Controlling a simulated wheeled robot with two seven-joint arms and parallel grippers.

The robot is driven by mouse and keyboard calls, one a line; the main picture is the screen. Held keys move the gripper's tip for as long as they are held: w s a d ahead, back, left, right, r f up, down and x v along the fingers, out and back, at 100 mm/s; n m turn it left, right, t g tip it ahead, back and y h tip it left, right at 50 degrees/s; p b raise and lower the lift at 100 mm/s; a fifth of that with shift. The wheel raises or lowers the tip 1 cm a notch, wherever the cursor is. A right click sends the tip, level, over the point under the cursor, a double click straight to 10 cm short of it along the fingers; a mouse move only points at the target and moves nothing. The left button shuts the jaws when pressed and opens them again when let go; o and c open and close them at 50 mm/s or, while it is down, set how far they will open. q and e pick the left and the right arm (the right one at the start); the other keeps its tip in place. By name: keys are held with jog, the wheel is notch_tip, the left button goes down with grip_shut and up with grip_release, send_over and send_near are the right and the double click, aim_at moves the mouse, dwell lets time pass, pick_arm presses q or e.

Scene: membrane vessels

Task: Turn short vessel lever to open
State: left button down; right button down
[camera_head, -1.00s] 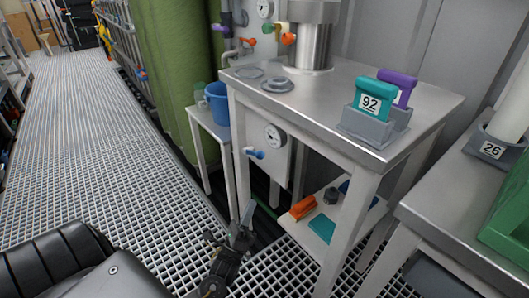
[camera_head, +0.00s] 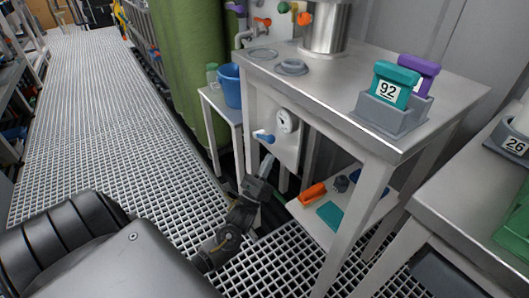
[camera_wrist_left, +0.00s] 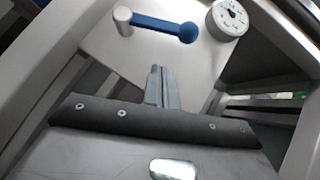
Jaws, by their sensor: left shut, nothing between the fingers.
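The short vessel is not plain to me by name. A blue lever (camera_head: 264,136) sits on a pale panel (camera_head: 287,152) below the table top, next to a round gauge (camera_head: 286,121). In the left wrist view the blue lever (camera_wrist_left: 165,28) lies roughly level, with its pale pivot at the left and round knob at the right, left of the gauge (camera_wrist_left: 228,19). My left gripper (camera_head: 268,160) is just below the lever. Its fingers (camera_wrist_left: 161,76) are shut and empty, pointing at the panel, apart from the lever in the picture. My right gripper is not in view.
A steel table (camera_head: 350,76) stands over the panel, its front leg (camera_head: 353,230) right of my left arm. A lower shelf (camera_head: 306,217) holds an orange object (camera_head: 312,193) and a teal one. A blue bucket (camera_head: 230,86) stands left. The grating floor (camera_head: 90,120) at left is clear.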

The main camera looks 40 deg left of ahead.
aim_at(263, 137)
pick_arm(q)
jog(key=shift+w+a+r, duration=0.1)
jog(key=shift+a+r, duration=0.15)
jog(key=shift+r, duration=0.35)
jog(key=shift+w+a+r, duration=0.1)
jog(key=shift+a+r, duration=0.2)
jog(key=shift+r, duration=0.35)
jog(key=shift+a+r, duration=0.25)
jog(key=shift+r, duration=0.35)
